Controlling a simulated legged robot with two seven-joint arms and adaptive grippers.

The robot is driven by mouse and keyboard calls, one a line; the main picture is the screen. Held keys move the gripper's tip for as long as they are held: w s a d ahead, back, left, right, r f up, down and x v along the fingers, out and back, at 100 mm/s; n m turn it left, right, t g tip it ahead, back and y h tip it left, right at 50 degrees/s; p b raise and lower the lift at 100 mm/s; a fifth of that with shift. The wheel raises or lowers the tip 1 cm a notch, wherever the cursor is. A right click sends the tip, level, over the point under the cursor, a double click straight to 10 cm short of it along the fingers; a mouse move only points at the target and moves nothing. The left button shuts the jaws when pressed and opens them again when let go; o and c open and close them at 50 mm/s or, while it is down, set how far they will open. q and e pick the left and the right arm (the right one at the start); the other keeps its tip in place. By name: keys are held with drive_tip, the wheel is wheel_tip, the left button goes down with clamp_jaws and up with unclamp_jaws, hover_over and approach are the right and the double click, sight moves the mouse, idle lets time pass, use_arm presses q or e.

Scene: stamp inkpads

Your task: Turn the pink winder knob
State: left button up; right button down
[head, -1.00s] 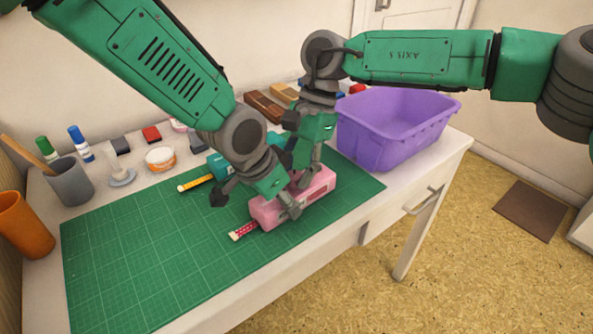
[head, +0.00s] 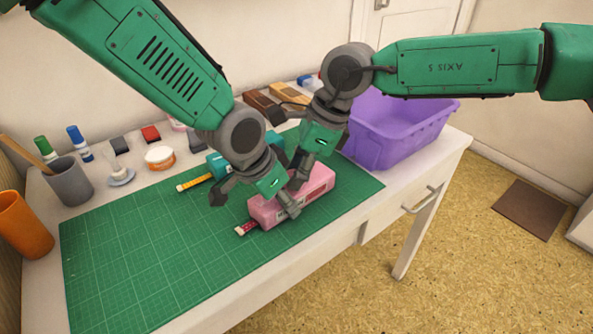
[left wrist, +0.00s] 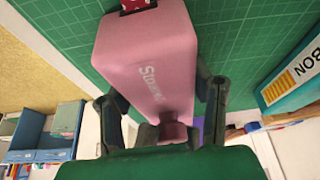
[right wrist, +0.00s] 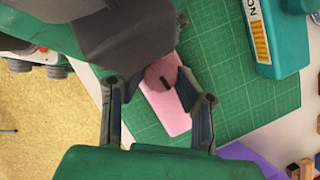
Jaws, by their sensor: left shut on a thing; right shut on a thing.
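The pink winder (head: 265,211) lies on the green cutting mat, with a short red dotted strip (head: 246,228) sticking out of its near-left end. My left gripper (head: 280,196) is shut on the winder's body; the left wrist view shows its fingers on both sides of the pink body (left wrist: 148,65). My right gripper (head: 299,178) comes down from above, shut on the round pink knob (right wrist: 160,73). The knob carries a dark mark and shows between the fingertips in the right wrist view. In the head view the knob is hidden by the grippers.
A teal winder (head: 216,165) with a yellow strip (head: 195,183) lies just behind. A purple bin (head: 400,130) stands at the right. Grey (head: 68,182) and orange (head: 24,224) cups stand at the left. The mat's front left (head: 140,260) is clear.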

drive_tip(key=shift+m+t, duration=0.5)
drive_tip(key=shift+m, duration=0.7)
drive_tip(key=c, duration=1.2)
unclamp_jaws()
drive_tip(key=shift+r, duration=0.1)
drive_tip(key=v, duration=1.1)
drive_tip(key=shift+d+r, duration=0.2)
drive_tip(key=shift+r, duration=0.1)
